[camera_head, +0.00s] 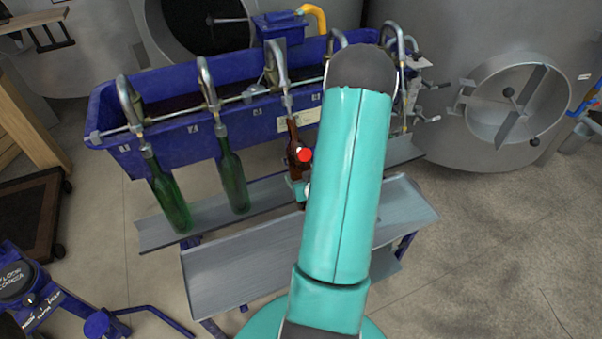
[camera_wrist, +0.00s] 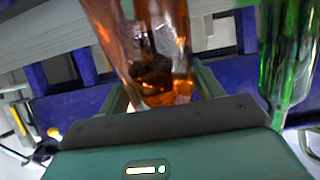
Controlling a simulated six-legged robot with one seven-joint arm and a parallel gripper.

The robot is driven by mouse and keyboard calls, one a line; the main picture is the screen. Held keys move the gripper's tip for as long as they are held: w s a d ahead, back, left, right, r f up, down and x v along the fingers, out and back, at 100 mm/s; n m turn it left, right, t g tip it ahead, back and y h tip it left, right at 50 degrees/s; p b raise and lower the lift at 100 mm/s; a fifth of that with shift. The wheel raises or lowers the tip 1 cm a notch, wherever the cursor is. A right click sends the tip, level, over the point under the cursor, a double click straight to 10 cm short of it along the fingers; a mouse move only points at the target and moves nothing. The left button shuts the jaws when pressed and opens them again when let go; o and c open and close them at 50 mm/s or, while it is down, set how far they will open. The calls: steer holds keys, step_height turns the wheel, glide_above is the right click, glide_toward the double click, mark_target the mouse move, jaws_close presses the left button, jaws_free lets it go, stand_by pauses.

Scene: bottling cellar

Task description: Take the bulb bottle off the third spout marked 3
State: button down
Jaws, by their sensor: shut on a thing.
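The bulb bottle (camera_head: 293,138) is brown amber glass and stands upright under the third spout (camera_head: 277,70) from the left. Its neck top meets the spout's lower end; I cannot tell whether it is still around it. My gripper (camera_head: 299,187) is at the bottle's lower part, mostly hidden behind my own arm. In the wrist view the amber bottle (camera_wrist: 150,45) fills the space between the fingers of my gripper (camera_wrist: 160,88), which is shut on it. Some amber liquid shows inside.
Two green bottles (camera_head: 168,195) (camera_head: 233,178) hang under the first two spouts, left of the amber one; one also shows in the wrist view (camera_wrist: 288,60). The blue trough (camera_head: 120,105) stands behind, and a grey shelf (camera_head: 235,275) lies in front. Open floor is at right.

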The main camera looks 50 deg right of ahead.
steer(key=shift+s+a+f, duration=0.9)
steer(key=shift+s+f, duration=0.65)
steer(key=shift+f, duration=2.25)
steer(key=shift+s+a+f, duration=0.9)
steer(key=shift+s+f, duration=0.6)
steer(key=shift+f, duration=2.3)
steer(key=f+v, duration=0.1)
steer(key=v, duration=0.6)
steer(key=shift+s+a, duration=0.2)
steer(key=shift+s, duration=0.1)
steer(key=shift+s+r, duration=0.1)
steer(key=shift+r, duration=0.1)
